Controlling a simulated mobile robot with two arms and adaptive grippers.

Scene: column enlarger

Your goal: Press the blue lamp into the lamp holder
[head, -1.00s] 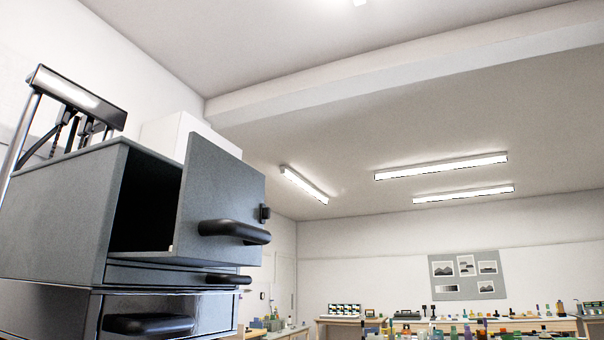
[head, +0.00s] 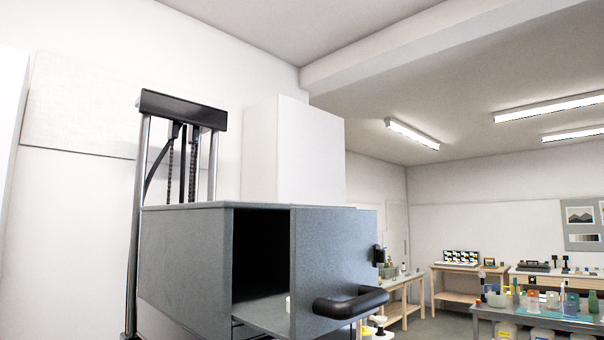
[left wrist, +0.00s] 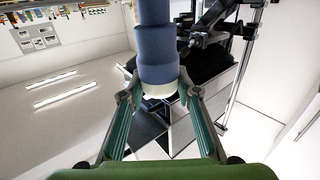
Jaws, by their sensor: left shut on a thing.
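The blue lamp (left wrist: 157,45) is a stepped blue cylinder with a cream end in the left wrist view. My left gripper (left wrist: 158,93), with green fingers, is shut on it near the cream end. In the head view the grey enlarger housing (head: 183,255) stands open at its front, with a dark inside. Its grey door (head: 335,250) with a black handle (head: 350,303) stands out to the right. A small cream part (head: 288,305) shows at the opening's lower right; I cannot tell whether it belongs to the lamp holder. No gripper shows in the head view.
Metal posts and a black crossbar (head: 183,110) rise behind the housing. A white box (head: 293,150) stands behind it. Benches with bottles and tools (head: 540,315) stand at the far right. The open door juts into the space before the housing.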

